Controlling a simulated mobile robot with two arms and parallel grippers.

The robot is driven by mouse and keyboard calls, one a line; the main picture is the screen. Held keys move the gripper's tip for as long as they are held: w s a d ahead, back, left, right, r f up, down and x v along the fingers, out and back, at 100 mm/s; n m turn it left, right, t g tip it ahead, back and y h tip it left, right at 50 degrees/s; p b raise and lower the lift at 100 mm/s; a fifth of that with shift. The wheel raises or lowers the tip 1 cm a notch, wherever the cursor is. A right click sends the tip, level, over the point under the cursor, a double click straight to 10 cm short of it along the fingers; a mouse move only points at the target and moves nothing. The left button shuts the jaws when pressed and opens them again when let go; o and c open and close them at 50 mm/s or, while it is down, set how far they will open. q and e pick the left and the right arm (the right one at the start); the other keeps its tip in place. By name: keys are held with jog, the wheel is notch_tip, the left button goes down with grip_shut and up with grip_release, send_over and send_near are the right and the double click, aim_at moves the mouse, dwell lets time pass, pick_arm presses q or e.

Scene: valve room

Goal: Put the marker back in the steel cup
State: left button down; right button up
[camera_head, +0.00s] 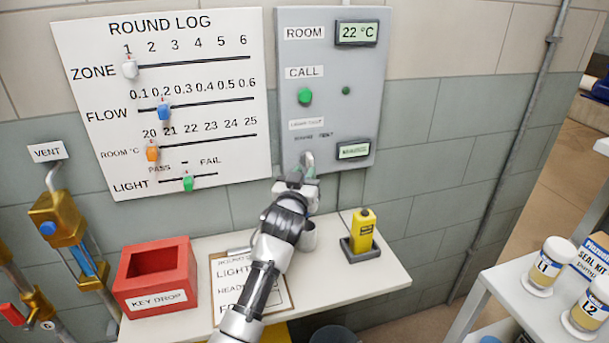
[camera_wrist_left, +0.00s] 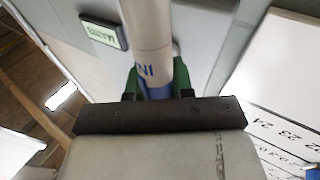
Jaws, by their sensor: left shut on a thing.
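My left gripper (camera_head: 297,184) is in front of the lower part of the grey panel, above the shelf. In the left wrist view its green-padded fingers (camera_wrist_left: 157,88) are shut on a pale cylindrical marker (camera_wrist_left: 150,35) with a blue band near the fingers. The marker's far end runs out of the top of that view. In the head view the gripper and wrist mostly hide it. The steel cup (camera_head: 309,238) stands on the shelf just right of my left forearm, partly hidden by it and below the gripper. My right gripper is not in view.
On the shelf (camera_head: 385,283) are a red key drop box (camera_head: 155,279), a clipboard (camera_head: 280,300) partly under my arm, and a yellow device (camera_head: 362,232) in a dark stand close right of the cup. The grey panel (camera_head: 330,110) and round log board (camera_head: 190,60) are behind.

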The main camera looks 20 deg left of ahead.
pick_arm(q)
jog(key=shift+f+b, duration=1.8)
jog(key=shift+f, duration=1.2)
jog(key=c, duration=0.9)
grip_release()
jog(key=s+f, duration=0.1)
jog(key=s, duration=0.9)
jog(key=shift+s+d, duration=0.25)
jog(key=shift+s, duration=0.15)
jog(key=shift+f, duration=0.1)
